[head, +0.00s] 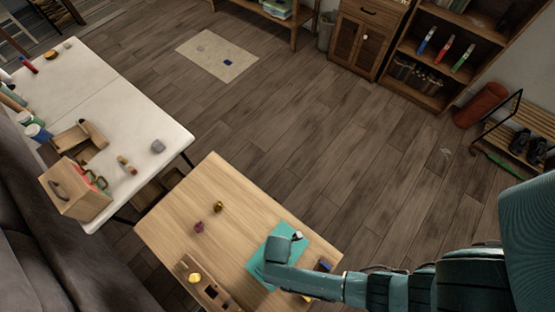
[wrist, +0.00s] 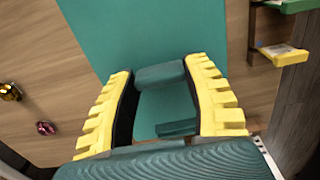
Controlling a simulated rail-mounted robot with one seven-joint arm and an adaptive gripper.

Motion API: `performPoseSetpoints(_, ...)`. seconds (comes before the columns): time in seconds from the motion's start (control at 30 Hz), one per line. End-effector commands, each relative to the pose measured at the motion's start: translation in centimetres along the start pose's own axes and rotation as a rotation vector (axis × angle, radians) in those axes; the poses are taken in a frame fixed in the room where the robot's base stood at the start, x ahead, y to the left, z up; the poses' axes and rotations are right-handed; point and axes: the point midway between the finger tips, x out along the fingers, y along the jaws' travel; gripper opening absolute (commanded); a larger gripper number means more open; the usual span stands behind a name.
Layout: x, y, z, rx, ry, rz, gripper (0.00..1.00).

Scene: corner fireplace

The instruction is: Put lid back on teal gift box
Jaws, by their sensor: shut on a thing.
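My gripper (wrist: 161,72) has its yellow ribbed fingers on either side of a teal block-like piece (wrist: 160,74), which looks like the gift box's lid or part of it. The piece is mostly framed by the fingers, and its far extent is hidden. A broad flat teal surface (wrist: 130,30) lies beyond the fingertips; it also shows on the wooden table in the head view (head: 317,248). I cannot tell whether it is a mat or the box. The box's opening cannot be made out.
On the wooden table (head: 178,215) are a gold ornament (head: 218,207), a dark red ornament (head: 199,227) and a wooden tray (head: 183,268) at the near edge. A white table (head: 130,100) with several items stands at left.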

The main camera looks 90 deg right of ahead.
Motion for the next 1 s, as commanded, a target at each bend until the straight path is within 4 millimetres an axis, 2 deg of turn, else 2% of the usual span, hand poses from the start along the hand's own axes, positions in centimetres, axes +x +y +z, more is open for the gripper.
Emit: performPoseSetpoints(1.0, 2.1, 0.0, 0.0, 0.0, 0.001, 0.001, 0.15)
